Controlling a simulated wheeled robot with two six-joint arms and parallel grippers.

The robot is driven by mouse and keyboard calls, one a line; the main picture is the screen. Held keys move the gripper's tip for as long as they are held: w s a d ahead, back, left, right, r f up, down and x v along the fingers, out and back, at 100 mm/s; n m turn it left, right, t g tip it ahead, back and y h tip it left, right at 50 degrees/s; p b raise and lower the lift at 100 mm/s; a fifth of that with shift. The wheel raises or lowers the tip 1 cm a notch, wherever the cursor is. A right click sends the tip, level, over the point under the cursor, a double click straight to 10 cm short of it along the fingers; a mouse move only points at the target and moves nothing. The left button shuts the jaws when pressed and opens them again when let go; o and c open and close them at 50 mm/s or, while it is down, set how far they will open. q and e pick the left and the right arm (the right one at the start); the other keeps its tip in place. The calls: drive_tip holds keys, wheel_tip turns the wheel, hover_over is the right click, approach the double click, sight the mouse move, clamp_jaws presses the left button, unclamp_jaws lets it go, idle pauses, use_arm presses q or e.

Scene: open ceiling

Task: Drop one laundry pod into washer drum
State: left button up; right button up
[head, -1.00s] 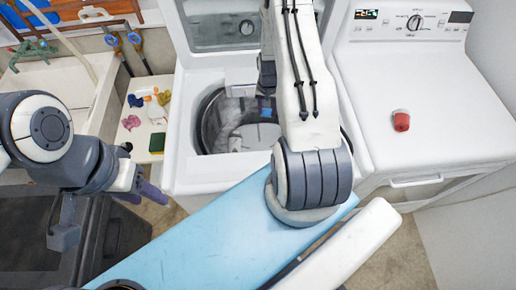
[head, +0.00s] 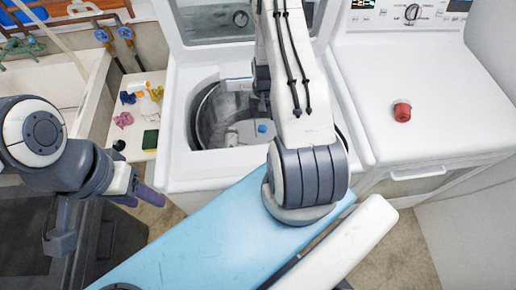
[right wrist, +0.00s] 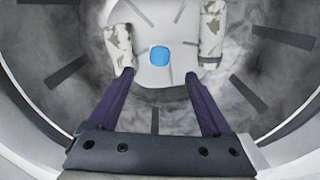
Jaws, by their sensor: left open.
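A small blue laundry pod (head: 262,128) lies low inside the washer drum (head: 212,125), on the pale centre piece of its floor. My right gripper (right wrist: 165,75) is open and empty, pointing down into the drum. In the head view my right arm hides part of the drum and most of that gripper. My left gripper (head: 140,193) is open and empty, left of the washer, away from the drum.
The washer lid (head: 205,22) stands open. A white dryer (head: 440,80) with a red cup (head: 402,111) is at right. A small side shelf (head: 138,150) holds several coloured items and a green sponge (head: 150,139). A light-blue board (head: 190,245) lies in front.

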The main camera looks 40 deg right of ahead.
wheel_tip(320, 180, up, 10)
drive_tip(key=b, duration=0.3)
drive_tip(key=shift+r, duration=0.25)
idle(0.6)
drive_tip(key=s+a+r+n+b, duration=0.1)
drive_tip(key=a+r+n, duration=0.3)
drive_tip(key=a, duration=0.6)
drive_tip(key=a+r+n+b, duration=0.1)
drive_tip(key=a+r+n, duration=0.2)
drive_tip(key=a+r, duration=0.55)
drive_tip(key=s+a+r+n+b, duration=0.1)
drive_tip(key=s+a+r+n, duration=0.1)
drive_tip(key=s+a+n, duration=0.2)
drive_tip(key=s+a+r+n+y, duration=0.1)
drive_tip(key=s+a+n, duration=0.4)
drive_tip(key=s+a, duration=0.6)
drive_tip(key=s+r, duration=0.1)
drive_tip(key=s, duration=0.4)
drive_tip(key=shift+a+n+b, duration=0.25)
drive_tip(key=shift+n+b, duration=0.05)
drive_tip(key=shift+b, duration=0.05)
